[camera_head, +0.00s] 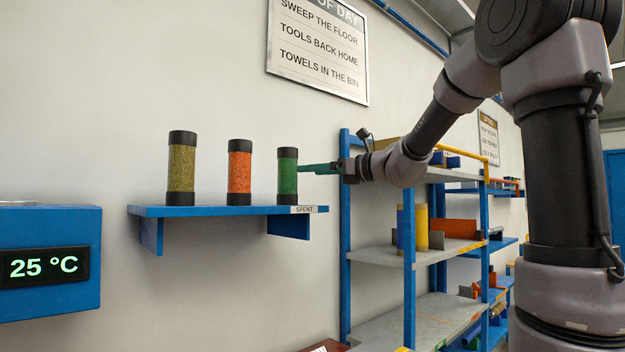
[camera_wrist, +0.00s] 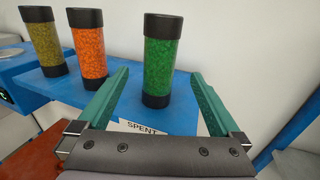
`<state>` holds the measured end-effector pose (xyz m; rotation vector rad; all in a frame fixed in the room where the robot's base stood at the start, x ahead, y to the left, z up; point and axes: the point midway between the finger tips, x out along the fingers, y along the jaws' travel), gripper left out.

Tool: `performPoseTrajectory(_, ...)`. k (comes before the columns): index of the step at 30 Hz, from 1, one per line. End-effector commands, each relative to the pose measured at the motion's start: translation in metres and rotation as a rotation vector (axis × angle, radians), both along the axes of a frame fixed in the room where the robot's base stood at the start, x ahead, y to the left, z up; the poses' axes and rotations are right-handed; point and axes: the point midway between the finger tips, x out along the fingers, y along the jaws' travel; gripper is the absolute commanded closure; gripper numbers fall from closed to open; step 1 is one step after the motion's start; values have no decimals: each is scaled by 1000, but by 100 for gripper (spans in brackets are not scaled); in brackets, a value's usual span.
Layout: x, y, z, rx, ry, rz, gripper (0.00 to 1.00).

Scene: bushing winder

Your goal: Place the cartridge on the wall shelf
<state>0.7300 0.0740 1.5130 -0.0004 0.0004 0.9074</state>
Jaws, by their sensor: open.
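A green cartridge (camera_head: 287,176) with black caps stands upright at the right end of the blue wall shelf (camera_head: 232,211), which bears a "SPENT" label. An orange cartridge (camera_head: 239,172) and an olive-yellow one (camera_head: 181,168) stand upright to its left. My gripper (camera_head: 307,169) is at shelf height, just right of the green cartridge. In the wrist view the teal fingers of my gripper (camera_wrist: 158,88) are open, one on each side of the green cartridge (camera_wrist: 163,58). Gaps show between the fingers and the cartridge there, and its base rests on the shelf (camera_wrist: 180,113).
A blue-framed shelving rack (camera_head: 409,230) with several items stands right of the wall shelf, below my arm. A blue unit (camera_head: 50,295) reading 25 °C is at the lower left. A sign (camera_head: 318,50) hangs on the wall above. The wall space above the cartridges is clear.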

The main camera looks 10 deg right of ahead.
Motion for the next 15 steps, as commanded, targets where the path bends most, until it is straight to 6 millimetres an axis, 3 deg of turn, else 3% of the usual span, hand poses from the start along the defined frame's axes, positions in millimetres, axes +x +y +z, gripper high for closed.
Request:
performPoseTrajectory(4, -5, -2, -1, -15, -8, 4, 0)
performPoseTrajectory(7, -23, -1, -8, -110, -50, 28, 0)
performPoseTrajectory(11, -72, -2, -33, -390, -180, 105, 0)
performPoseTrajectory(15, -136, -16, -77, -797, -376, 234, 0)
